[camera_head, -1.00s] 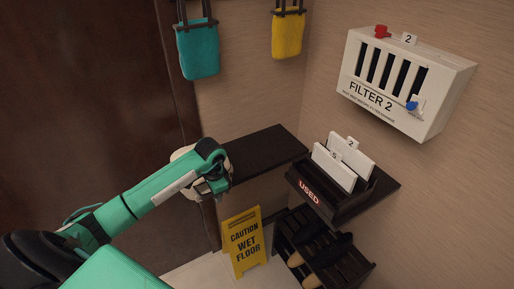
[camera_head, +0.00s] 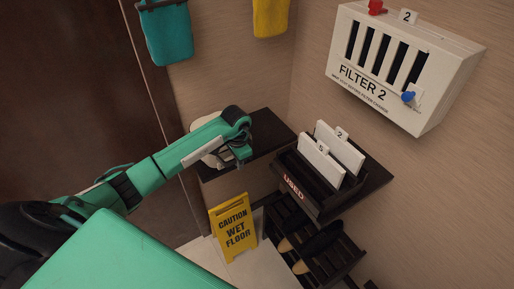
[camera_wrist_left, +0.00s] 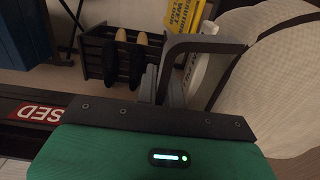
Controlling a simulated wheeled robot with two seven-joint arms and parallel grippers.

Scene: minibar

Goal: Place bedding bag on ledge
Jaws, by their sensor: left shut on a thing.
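A cream bag (camera_head: 212,160) shows partly behind my left arm in the head view, at the left end of the dark ledge (camera_head: 268,130). I take it for the bedding bag. In the left wrist view its pale, quilted side (camera_wrist_left: 285,70) fills the right, with a dark handle-like loop (camera_wrist_left: 205,46) beside it. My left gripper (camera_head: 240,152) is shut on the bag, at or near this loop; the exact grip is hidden. Whether the bag touches the ledge cannot be told. My right gripper is not in view.
A dark "USED" holder (camera_head: 310,195) with white filter panels stands right of the ledge. Below are a yellow wet-floor sign (camera_head: 233,228) and a shoe rack (camera_head: 318,240). A filter box (camera_head: 400,65) and teal bag (camera_head: 167,35) hang on the walls. The ledge's right part looks bare.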

